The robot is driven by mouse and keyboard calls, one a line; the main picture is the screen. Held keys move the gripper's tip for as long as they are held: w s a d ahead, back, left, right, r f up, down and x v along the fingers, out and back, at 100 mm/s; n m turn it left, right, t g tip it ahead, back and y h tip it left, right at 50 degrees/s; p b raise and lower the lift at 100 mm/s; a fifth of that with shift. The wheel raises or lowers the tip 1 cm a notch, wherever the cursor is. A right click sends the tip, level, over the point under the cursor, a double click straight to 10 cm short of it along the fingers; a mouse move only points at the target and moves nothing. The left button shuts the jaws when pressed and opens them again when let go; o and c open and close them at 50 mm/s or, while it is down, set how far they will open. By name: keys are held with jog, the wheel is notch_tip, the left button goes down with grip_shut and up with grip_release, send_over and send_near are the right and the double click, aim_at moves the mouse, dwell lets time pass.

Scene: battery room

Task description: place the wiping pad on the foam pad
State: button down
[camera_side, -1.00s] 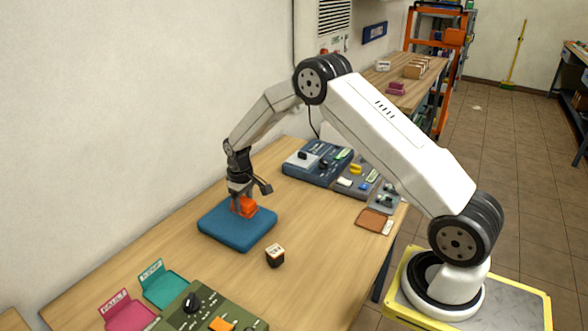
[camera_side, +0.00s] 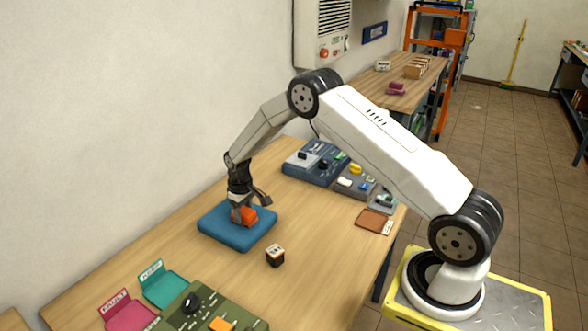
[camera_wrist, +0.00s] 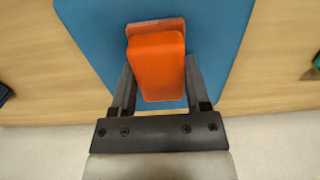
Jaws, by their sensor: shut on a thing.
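The wiping pad (camera_side: 247,215) is a small orange block with a thin greyish layer along one edge. My gripper (camera_side: 240,213) is shut on it. In the wrist view the wiping pad (camera_wrist: 157,62) sits between the two fingers of my gripper (camera_wrist: 158,78). The foam pad (camera_side: 215,231) is a thick blue square on the wooden bench. It also shows behind the orange block in the wrist view (camera_wrist: 215,35). The wiping pad is over the middle of the foam pad, at or very near its top. I cannot tell whether they touch.
A small dark block with a pale top (camera_side: 275,256) stands right of the foam pad. A green control panel (camera_side: 210,312), a teal tray (camera_side: 165,288) and a pink tray (camera_side: 130,316) are at the front. A blue device (camera_side: 316,163) and a brown mat (camera_side: 373,221) lie farther back.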

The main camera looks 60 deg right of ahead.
aim_at(244, 212)
jog(key=shift+c, duration=0.3)
grip_release()
jog(key=shift+r, duration=0.2)
notch_tip(244, 212, up, 12)
dwell(0.3)
dwell(0.5)
jog(key=s+a+r+t, duration=0.1)
jog(key=s+a, duration=0.4)
jog(key=s, duration=0.7)
jog(key=s+a+r+t, duration=0.1)
jog(key=s+a, duration=0.5)
jog(key=s, duration=0.7)
jog(key=shift+r+t, duration=0.3)
jog(key=shift+r, duration=0.35)
